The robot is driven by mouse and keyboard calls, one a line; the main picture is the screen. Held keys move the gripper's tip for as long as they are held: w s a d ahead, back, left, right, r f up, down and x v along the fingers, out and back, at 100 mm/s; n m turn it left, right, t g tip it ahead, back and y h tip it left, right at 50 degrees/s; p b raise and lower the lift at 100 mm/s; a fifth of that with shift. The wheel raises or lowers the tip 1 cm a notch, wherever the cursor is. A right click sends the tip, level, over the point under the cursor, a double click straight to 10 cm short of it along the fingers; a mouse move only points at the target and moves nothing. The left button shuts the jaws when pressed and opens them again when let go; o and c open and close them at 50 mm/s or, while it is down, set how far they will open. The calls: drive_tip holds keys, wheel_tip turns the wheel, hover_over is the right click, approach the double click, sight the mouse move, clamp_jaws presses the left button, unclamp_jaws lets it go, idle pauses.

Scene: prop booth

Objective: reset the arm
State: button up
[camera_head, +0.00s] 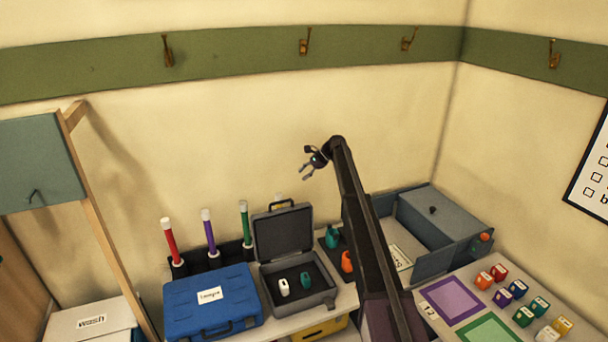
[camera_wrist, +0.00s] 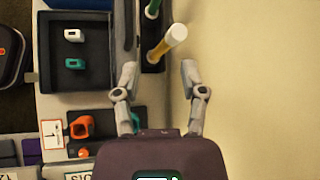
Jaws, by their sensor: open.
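My gripper (camera_head: 314,162) is raised in the air in front of the cream wall, above the bench, with its fingers spread and nothing between them. In the wrist view my gripper (camera_wrist: 159,75) is also open and empty. A white-and-yellow stick (camera_wrist: 165,45) shows beyond the fingertips, apart from them. My arm reaches up from the lower middle of the head view and hides part of the bench behind it.
An open grey case (camera_head: 305,296) holds a white and a teal item. A closed blue case (camera_head: 211,302) stands left of it. Red, purple and green sticks stand behind. A grey-blue box (camera_head: 442,219) and several coloured blocks (camera_head: 523,313) are right. Hooks line the green rail (camera_head: 230,52).

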drive_tip(key=s+d+f+n+h+b, duration=0.2)
drive_tip(key=s+f, duration=0.5)
drive_tip(key=s, duration=1.3)
drive_tip(key=s+d+f+n+h+b, duration=0.3)
drive_tip(key=s+f+n+b, duration=0.3)
drive_tip(key=s, duration=1.4)
drive_tip(key=s+d+f+n+h+b, duration=0.2)
drive_tip(key=s+f+b, duration=0.7)
drive_tip(key=s, duration=1.1)
drive_tip(key=f+n+h, duration=0.1)
drive_tip(key=n+h, duration=0.1)
drive_tip(key=n, duration=0.1)
drive_tip(key=shift+d, duration=0.15)
